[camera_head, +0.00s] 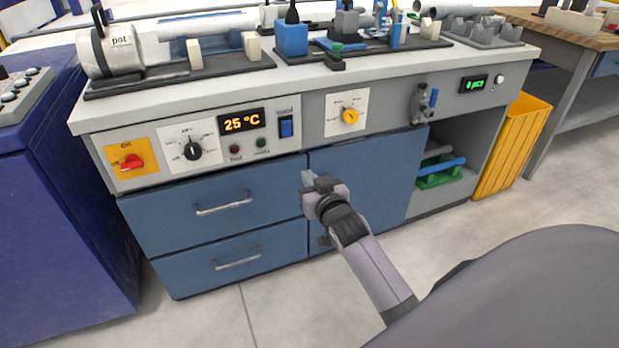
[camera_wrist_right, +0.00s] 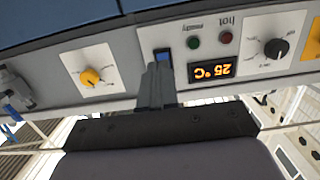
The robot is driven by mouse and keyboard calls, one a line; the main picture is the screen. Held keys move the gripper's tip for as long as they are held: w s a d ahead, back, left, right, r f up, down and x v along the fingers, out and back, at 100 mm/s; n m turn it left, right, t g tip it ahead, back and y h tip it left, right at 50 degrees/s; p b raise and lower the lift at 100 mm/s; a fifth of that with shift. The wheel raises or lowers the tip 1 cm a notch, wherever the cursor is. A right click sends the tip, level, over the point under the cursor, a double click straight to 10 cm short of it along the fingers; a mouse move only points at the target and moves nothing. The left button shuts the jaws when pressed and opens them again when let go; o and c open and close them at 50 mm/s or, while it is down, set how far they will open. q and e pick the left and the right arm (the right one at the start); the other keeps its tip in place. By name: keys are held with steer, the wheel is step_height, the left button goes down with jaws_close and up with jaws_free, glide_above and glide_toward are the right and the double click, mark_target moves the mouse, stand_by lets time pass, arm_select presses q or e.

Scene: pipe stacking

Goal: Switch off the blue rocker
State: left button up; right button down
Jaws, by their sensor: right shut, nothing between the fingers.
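The blue rocker (camera_head: 286,126) is set in the bench's front panel, right of the orange "25 °C" display (camera_head: 241,122). In the right wrist view the panel appears upside down, and the blue rocker (camera_wrist_right: 162,56) shows just beyond my fingertips, partly hidden by them. My right gripper (camera_head: 307,178) is shut and empty, in front of the bench and below the rocker in the head view. Its fingers (camera_wrist_right: 158,78) point at the rocker in the wrist view; whether they touch it I cannot tell. The rocker's position is too small to read. My left gripper is not in view.
A red rotary switch (camera_head: 131,162), a black knob (camera_head: 192,151), red and green lamps and a yellow knob (camera_head: 350,116) share the panel. Blue drawers (camera_head: 222,205) lie below. A yellow bin (camera_head: 513,146) stands at the right. Floor in front is clear.

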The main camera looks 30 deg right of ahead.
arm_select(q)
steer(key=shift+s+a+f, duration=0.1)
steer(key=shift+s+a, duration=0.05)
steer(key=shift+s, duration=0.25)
arm_select(e)
steer(key=shift+s+a+f, duration=0.1)
steer(key=shift+s, duration=0.3)
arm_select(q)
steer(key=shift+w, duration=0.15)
